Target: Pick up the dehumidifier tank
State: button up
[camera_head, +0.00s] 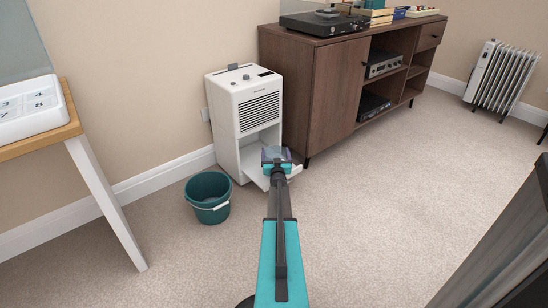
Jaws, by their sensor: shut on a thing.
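The white dehumidifier (243,105) stands against the wall beside the cabinet, with a vent grille on its front and an open bay below. My arm reaches forward to the bay's front, and my gripper (276,164) is at the lower right of the opening. It is shut on the dehumidifier tank (274,153), a small, see-through, bluish-grey container just in front of the bay. My gripper and arm hide part of the tank. Whether the tank touches the floor or the bay is hard to tell.
A teal bucket (208,198) stands on the carpet left of my arm. A brown cabinet (337,85) is close on the right, with a turntable on top. A white-legged table (104,200) is at left and a radiator (500,78) at far right. Carpet right of my arm is clear.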

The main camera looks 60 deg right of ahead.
notch_tip(320, 180, up, 9)
jog(key=p, duration=0.3)
jog(key=shift+f, duration=0.2)
dwell(0.3)
